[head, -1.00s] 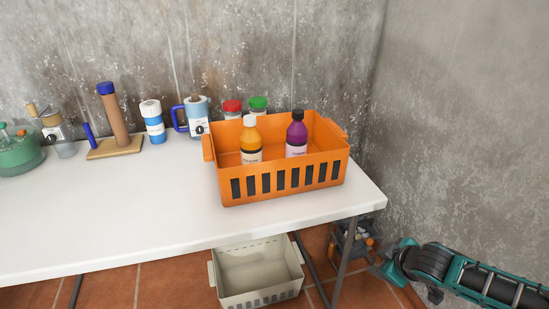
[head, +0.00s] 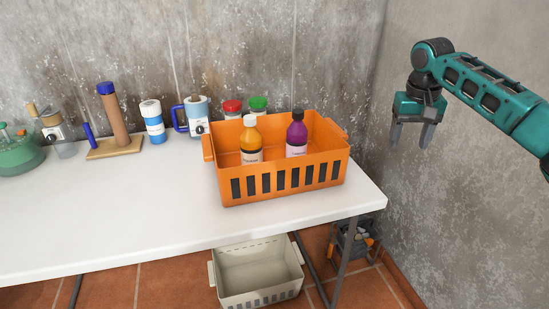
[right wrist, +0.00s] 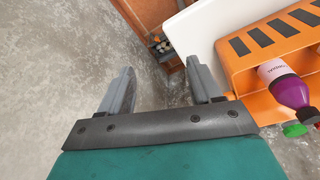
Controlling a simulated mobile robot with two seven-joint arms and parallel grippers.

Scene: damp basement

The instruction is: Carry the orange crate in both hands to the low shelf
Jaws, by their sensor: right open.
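The orange crate (head: 283,181) stands upright on the right part of the white table. It has a handle at each end and holds an orange bottle with a white cap (head: 251,140) and a purple bottle with a dark cap (head: 297,135). My right gripper (head: 411,137) is open and empty, raised to the right of the crate and apart from it. In the right wrist view its two fingers (right wrist: 162,90) are spread, with the crate (right wrist: 262,60) at the right. My left gripper is not in view. I cannot identify the low shelf.
The white table (head: 110,220) is clear at left front. Along its back stand a green vessel (head: 18,155), a paper roll holder (head: 115,130), a blue mug (head: 196,117) and red- and green-lidded jars (head: 232,108). A pale crate (head: 258,278) is below. A wall (head: 460,220) is at right.

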